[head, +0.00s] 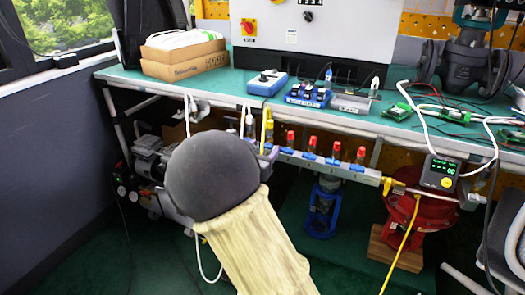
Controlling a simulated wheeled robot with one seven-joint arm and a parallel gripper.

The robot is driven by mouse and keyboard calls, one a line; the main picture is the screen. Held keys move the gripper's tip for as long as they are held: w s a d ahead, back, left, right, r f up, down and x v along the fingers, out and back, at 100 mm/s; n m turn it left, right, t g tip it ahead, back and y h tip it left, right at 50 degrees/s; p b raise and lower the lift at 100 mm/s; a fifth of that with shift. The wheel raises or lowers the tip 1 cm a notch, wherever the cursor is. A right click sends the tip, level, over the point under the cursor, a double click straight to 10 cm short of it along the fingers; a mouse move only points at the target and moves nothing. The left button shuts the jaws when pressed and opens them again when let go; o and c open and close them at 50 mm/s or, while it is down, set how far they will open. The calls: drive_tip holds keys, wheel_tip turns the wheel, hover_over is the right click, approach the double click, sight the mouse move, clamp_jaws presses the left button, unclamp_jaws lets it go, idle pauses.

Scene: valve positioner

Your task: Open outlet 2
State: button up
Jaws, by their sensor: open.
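A pale manifold bar (322,165) runs along the front of the bench, below its top. It carries a row of several outlets with red tops (312,144) and small blue handles (308,155). The outlet numbers are too small to read, so I cannot tell which is outlet 2. The exact angle of each blue handle is also unclear. My arm, with a dark rounded joint and a beige sleeve, rises from the bottom and covers the area left of the manifold. My gripper is not visible; my arm may hide it.
The green bench top (225,84) holds cardboard boxes (182,60), blue instruments (267,82) and circuit boards. A small display unit (438,173) with a yellow cable hangs right of the manifold. A red device (405,215) stands below. A compressor (150,165) sits under the bench at left.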

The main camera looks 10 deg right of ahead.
drive_tip(key=c, duration=1)
drive_tip(key=shift+f+m+b, duration=0.1)
drive_tip(key=shift+m+b, duration=0.2)
drive_tip(key=shift+b, duration=0.05)
drive_tip(key=m+b, duration=0.1)
drive_tip(key=b, duration=0.1)
drive_tip(key=m+b, duration=0.1)
drive_tip(key=m, duration=0.1)
drive_tip(key=m+b, duration=0.2)
drive_tip(key=shift+f+b, duration=0.25)
drive_tip(key=shift+b, duration=0.1)
drive_tip(key=m+b, duration=0.4)
drive_tip(key=b, duration=0.2)
drive_tip(key=shift+f, duration=0.1)
drive_tip(key=m+b, duration=0.4)
drive_tip(key=b, duration=0.2)
drive_tip(key=shift+r+m+b, duration=0.15)
drive_tip(key=shift+m+b, duration=0.6)
drive_tip(key=shift+m, duration=0.35)
drive_tip(key=shift+r+m+b, duration=0.15)
drive_tip(key=shift+m+b, duration=0.55)
drive_tip(key=shift+m, duration=0.4)
